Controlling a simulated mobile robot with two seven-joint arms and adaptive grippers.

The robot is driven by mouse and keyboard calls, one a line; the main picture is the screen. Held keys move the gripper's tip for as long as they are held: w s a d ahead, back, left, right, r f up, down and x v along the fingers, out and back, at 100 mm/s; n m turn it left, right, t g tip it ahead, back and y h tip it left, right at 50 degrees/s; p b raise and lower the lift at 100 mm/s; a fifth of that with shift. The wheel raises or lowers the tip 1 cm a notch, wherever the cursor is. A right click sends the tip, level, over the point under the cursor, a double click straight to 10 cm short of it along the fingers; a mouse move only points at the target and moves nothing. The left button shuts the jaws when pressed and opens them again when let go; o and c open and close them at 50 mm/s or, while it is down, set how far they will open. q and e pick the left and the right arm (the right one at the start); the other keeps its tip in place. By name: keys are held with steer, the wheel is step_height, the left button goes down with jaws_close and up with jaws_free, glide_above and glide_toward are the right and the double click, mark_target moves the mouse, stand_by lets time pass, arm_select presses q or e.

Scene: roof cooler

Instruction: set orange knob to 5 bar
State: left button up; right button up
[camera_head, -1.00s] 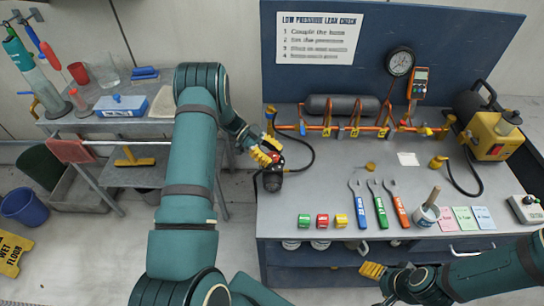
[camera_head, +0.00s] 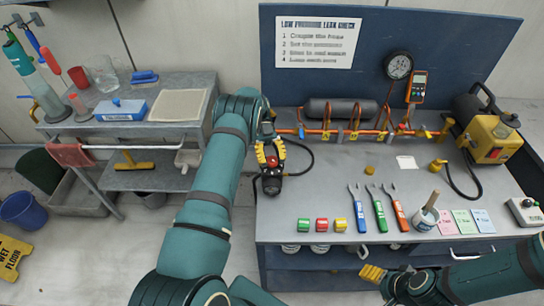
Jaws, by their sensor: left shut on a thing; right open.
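A black regulator-like device (camera_head: 271,182) with a hose stands at the bench's left edge. My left gripper (camera_head: 271,154) is over its top, its yellow fingers shut around a small orange-red part that I take to be the orange knob (camera_head: 272,161). The fingers hide most of that part, and no setting can be read. A round black pressure gauge (camera_head: 399,66) is on the blue back panel; its reading is too small to tell. My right gripper (camera_head: 372,273) is open and empty in front of the bench's front edge.
The grey bench (camera_head: 310,195) carries an orange pipe manifold (camera_head: 350,133), several coloured blocks, three wrenches (camera_head: 378,208), a brush cup (camera_head: 425,218) and a yellow pump (camera_head: 492,143). A grey cart (camera_head: 205,90) stands left. The bench's centre is mostly clear.

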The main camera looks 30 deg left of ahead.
arm_select(q)
steer(key=shift+f, duration=0.1)
stand_by(0.5)
steer(key=o, duration=1.2)
steer(key=shift+s, duration=0.1)
